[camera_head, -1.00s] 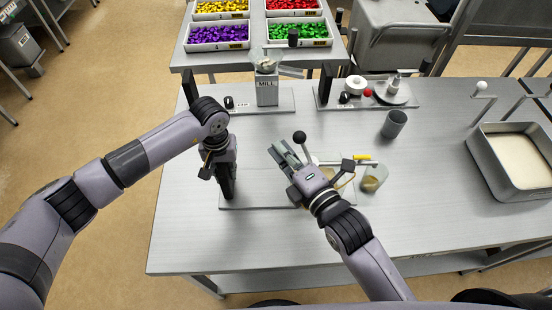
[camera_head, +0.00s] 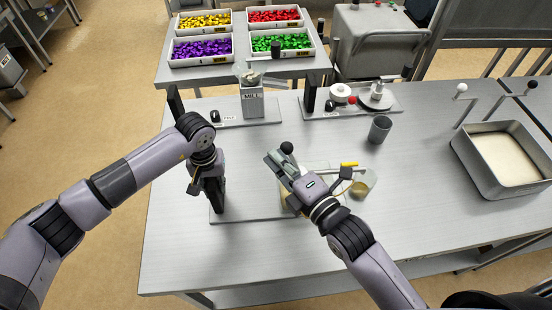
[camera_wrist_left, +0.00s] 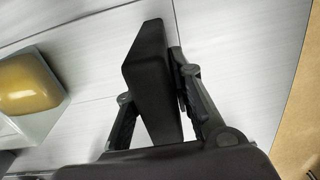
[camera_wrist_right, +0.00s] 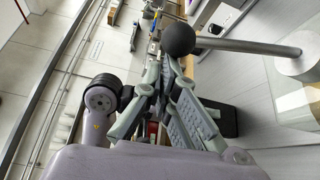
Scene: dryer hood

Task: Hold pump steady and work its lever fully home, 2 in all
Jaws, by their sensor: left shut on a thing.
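The pump's metal base plate (camera_head: 245,214) lies near the front of the table. A dark upright block (camera_head: 218,195) stands at its left end. My left gripper (camera_head: 207,185) is shut on this block, and its fingers straddle it in the left wrist view (camera_wrist_left: 155,85). The pump's lever has a black ball knob (camera_head: 286,148); in the right wrist view the knob (camera_wrist_right: 180,37) sits on a metal rod. My right gripper (camera_head: 272,158) has its fingers together beside the knob, seemingly holding nothing. Its arm hides much of the pump body and lever.
A clear jar with yellowish contents (camera_head: 367,178) stands close right of the pump. A grey cup (camera_head: 380,129), a mill (camera_head: 252,103) and another device (camera_head: 377,97) stand behind. A large metal tray (camera_head: 481,172) is at the right. The front table strip is clear.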

